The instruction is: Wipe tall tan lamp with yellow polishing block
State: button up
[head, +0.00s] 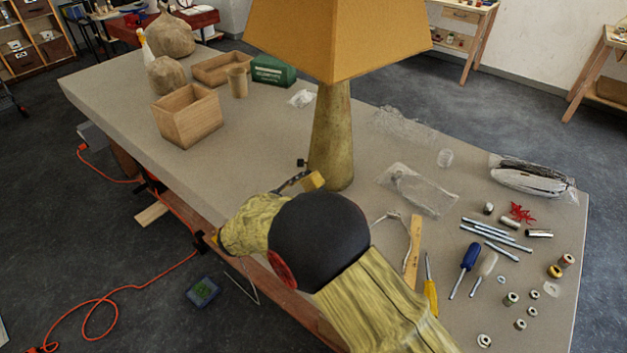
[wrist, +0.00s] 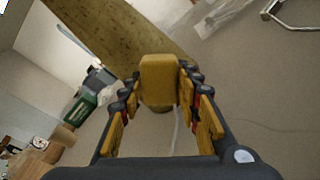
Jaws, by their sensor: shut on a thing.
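The tall tan lamp (head: 332,140) stands upright on the workbench, with a tapered mottled base and a wide orange-tan shade (head: 340,35). Its base crosses the upper part of the wrist view (wrist: 115,38). My gripper (head: 308,183) is low beside the left front of the lamp's base. It is shut on the yellow polishing block (wrist: 158,80), which sits between the two fingers. The block also shows as a small yellow piece in the head view (head: 314,181), close to the base. I cannot tell whether the block touches the lamp. My arm hides part of the bench's front edge.
Wooden boxes (head: 188,116), a cup (head: 237,82) and a green case (head: 273,70) stand left of the lamp. Plastic bags (head: 418,190), screwdrivers (head: 469,257), rods and small fittings lie to the right. An orange cable (head: 150,278) runs over the floor at left.

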jog(key=shift+s+a, duration=0.35)
jog(key=shift+s, duration=0.1)
jog(key=shift+s+a+r, duration=0.1)
jog(key=shift+p+v, duration=0.3)
jog(key=shift+v, duration=1.05)
